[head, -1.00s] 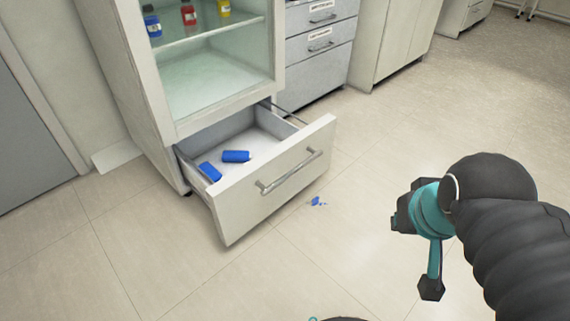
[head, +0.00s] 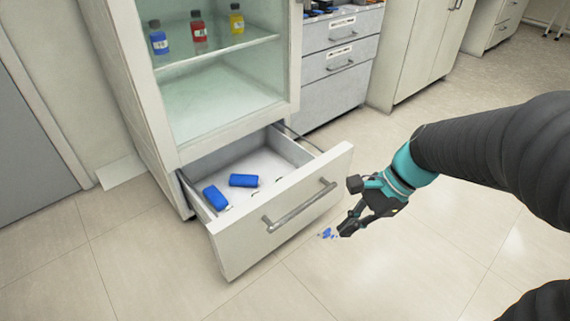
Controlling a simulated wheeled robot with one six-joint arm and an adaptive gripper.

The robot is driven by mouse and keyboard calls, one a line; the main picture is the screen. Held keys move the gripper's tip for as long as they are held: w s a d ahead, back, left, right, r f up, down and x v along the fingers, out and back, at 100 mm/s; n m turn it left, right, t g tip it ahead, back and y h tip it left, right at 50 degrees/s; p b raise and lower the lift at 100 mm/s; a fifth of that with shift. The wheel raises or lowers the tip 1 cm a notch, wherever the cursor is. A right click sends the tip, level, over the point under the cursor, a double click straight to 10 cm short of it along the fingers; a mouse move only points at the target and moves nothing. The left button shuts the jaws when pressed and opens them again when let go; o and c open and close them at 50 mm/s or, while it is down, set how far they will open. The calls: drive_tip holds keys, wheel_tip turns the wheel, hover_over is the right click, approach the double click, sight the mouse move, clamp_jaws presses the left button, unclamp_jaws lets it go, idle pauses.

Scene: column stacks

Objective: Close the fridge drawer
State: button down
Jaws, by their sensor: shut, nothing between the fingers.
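The fridge drawer (head: 280,215) is pulled well out at the bottom of the fridge (head: 165,120). Its pale front carries a metal bar handle (head: 300,206). Two blue objects (head: 243,180) (head: 215,197) lie inside on the drawer floor. My gripper (head: 349,226) is shut and empty. It points down and left, to the right of the drawer front in the picture, and looks apart from it. The exact gap in depth is hard to tell.
Blue, red and yellow bottles (head: 198,32) stand on the fridge shelf. Grey drawer units (head: 335,75) stand right of the fridge. The floor in front is clear.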

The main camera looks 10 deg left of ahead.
drive_tip(key=w+a+f+m+g+y, duration=0.3)
drive_tip(key=w+a+f+m+y, duration=0.25)
drive_tip(key=w+f+m, duration=0.45)
drive_tip(key=m+t+y+b, duration=0.25)
drive_tip(key=m+y, duration=0.45)
drive_tip(key=m, duration=0.6)
approach(260, 208)
drive_tip(key=s+a, duration=0.3)
drive_tip(key=s, duration=0.1)
drive_tip(key=shift+w+a+r+t+h, duration=0.15)
drive_tip(key=shift+w+a+t, duration=0.1)
drive_tip(key=shift+w+a, duration=0.2)
drive_tip(key=shift+w+a+r+t+h, duration=0.1)
drive_tip(key=shift+w+a+r+t, duration=0.1)
drive_tip(key=shift+w+a, duration=0.7)
drive_tip(key=shift+a, duration=0.25)
drive_tip(key=shift+w, duration=0.1)
